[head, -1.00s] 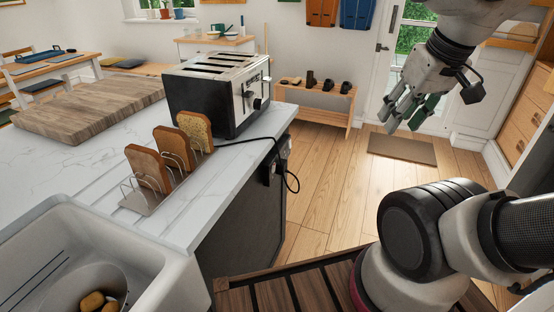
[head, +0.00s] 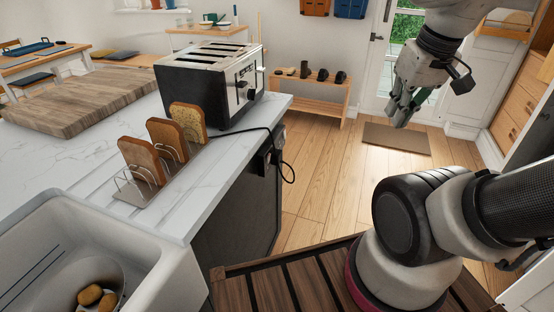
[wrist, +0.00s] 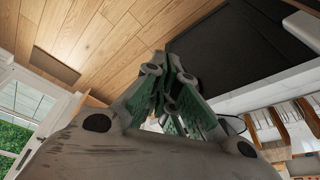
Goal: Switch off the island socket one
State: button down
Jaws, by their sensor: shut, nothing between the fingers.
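Dark sockets (head: 277,139) are on the end side of the white-topped island (head: 225,190), just under the worktop edge. A black plug and cord (head: 287,172) hang there, and the toaster's cord runs over the edge towards them. I cannot tell which socket is number one, and the switch is too small to make out. My gripper (head: 399,112) is shut and empty, in the air to the right of the sockets and apart from them. In the wrist view its green-padded fingers (wrist: 176,98) are together. The sockets are not clearly visible there.
A toaster (head: 212,85), a toast rack (head: 165,160) with bread and a wooden board (head: 75,100) stand on the island. A sink (head: 150,265) is at front left. A low bench (head: 310,88) with dark cups stands behind.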

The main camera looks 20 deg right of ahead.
jog(key=w+a+f+m+g+y, duration=0.1)
jog(key=w+f+m+y, duration=0.1)
jog(key=f+m, duration=0.3)
jog(key=w+a+f+m+g+y, duration=0.2)
jog(key=f+y, duration=0.1)
jog(key=f, duration=0.4)
jog(key=w+a+f+m+g+y, duration=0.1)
jog(key=f+m+y, duration=0.1)
jog(key=f+m, duration=0.3)
jog(key=w+a+f+m+t, duration=0.1)
jog(key=w+f+m+t, duration=0.2)
jog(key=w+m, duration=0.3)
jog(key=w+a+f+m+t+y, duration=0.1)
jog(key=w+f+m+t, duration=0.2)
jog(key=w+m, duration=0.3)
jog(key=w+t, duration=0.1)
jog(key=w, duration=0.2)
jog(key=shift+w+f+m+y, duration=0.25)
jog(key=shift+f+m+y, duration=0.05)
jog(key=shift+a, duration=0.15)
send_near(269, 159)
jog(key=shift+w+a+f, duration=1.35)
jog(key=shift+w+f, duration=0.1)
jog(key=shift+f, duration=1.2)
